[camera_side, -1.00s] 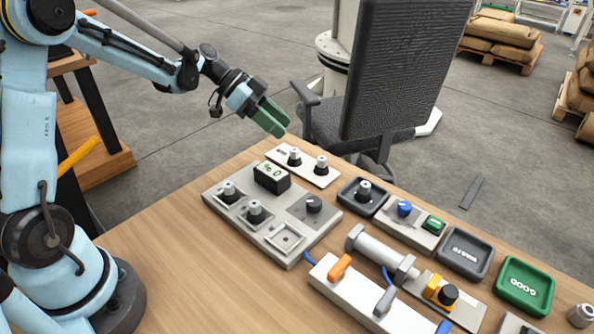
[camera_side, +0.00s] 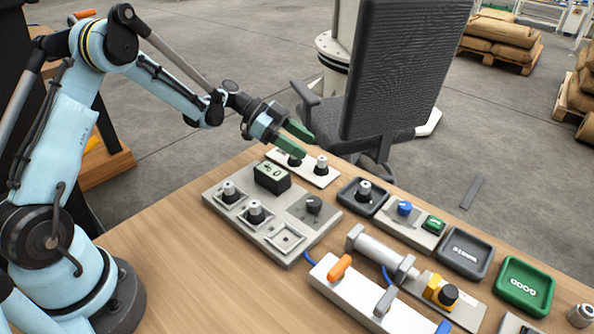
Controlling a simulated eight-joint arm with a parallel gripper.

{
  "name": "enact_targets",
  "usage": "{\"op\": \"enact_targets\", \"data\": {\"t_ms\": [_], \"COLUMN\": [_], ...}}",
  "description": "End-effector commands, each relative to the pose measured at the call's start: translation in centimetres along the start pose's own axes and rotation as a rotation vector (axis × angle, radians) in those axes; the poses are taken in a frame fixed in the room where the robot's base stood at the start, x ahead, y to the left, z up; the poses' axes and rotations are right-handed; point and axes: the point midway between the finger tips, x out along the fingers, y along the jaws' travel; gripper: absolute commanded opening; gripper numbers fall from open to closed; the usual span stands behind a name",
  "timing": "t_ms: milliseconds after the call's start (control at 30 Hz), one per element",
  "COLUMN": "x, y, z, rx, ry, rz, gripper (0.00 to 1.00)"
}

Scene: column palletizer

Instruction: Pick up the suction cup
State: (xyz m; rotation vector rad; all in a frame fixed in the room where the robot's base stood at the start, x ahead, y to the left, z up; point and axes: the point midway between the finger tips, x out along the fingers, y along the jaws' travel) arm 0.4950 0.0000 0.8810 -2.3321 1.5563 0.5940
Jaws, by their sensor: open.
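Several small parts with grey tops and black bases look like suction cups. Two stand on a white strip at the table's back edge: the left one (camera_side: 294,162) has its top hidden behind my fingers, and the right one (camera_side: 321,165) is in full view. Another cup (camera_side: 364,191) stands in a small dark tray (camera_side: 349,203). Two more, a rear one (camera_side: 229,190) and a front one (camera_side: 255,212), sit in square nests on the grey panel. My gripper (camera_side: 304,143), with green fingers, is open and empty at the left cup on the strip; I cannot tell whether it touches.
The grey panel (camera_side: 245,228) carries a small display box (camera_side: 271,178), a black knob (camera_side: 313,205) and an empty square nest (camera_side: 285,237). A cylinder fixture (camera_side: 380,252), a WASTE tray (camera_side: 465,254) and a green GOOD tray (camera_side: 525,287) lie right. A chair (camera_side: 400,80) stands behind. The front left table is clear.

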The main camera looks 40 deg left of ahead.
Motion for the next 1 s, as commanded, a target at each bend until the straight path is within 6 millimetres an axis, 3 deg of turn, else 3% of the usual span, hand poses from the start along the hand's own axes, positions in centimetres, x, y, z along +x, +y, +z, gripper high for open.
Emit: {"op": "enact_targets", "data": {"t_ms": [400, 633, 1000], "x": [4.9, 5.1, 5.0], "y": [-0.1, -0.1, -0.1], "z": [0.4, 0.4, 0.4], "rx": [0.001, -0.001, -0.001], "ry": [-0.001, -0.001, -0.001], "rz": [0.002, 0.000, 0.000], "gripper": [0.54, 0.54, 0.00]}}
